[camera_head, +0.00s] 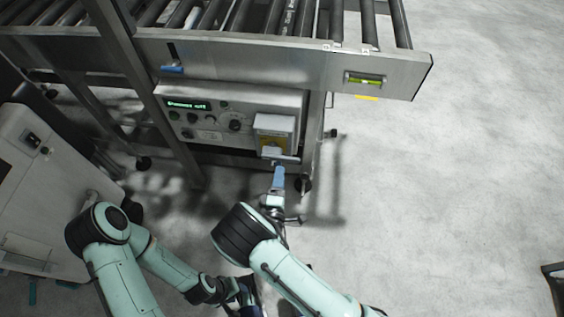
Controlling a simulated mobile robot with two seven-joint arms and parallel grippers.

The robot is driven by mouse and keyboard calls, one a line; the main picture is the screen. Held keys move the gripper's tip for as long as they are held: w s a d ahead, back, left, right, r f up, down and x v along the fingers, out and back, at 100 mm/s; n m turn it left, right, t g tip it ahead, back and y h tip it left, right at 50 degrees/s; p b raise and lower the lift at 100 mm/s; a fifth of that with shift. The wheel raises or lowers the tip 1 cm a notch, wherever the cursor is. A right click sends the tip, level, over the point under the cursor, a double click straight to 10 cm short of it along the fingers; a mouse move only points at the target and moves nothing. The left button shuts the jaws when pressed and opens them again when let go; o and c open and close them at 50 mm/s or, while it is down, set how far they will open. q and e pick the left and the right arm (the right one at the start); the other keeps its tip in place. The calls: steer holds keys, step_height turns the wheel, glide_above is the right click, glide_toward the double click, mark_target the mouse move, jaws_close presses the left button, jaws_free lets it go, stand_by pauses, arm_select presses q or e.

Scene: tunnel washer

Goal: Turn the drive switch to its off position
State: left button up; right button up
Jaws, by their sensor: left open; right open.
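The control box (215,105) hangs under the roller conveyor, with a lit green display and several dark knobs. At its right end is a grey housing with a yellow plate (265,139), which looks like the drive switch. The switch's handle and its position are too small to tell. My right gripper (278,172), with blue fingers, is just below this housing, pointing at it. I cannot tell whether it touches. It is open with nothing seen in it. My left gripper (246,297) is low at the bottom, partly hidden behind my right arm, open and away from the box.
The conveyor's steel side rail (240,62) runs above the control box. A metal leg (150,95) stands left of it and another post (313,140) right of it. A white cabinet (40,190) stands at left.

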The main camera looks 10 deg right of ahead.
steer(key=v, duration=0.4)
stand_by(0.5)
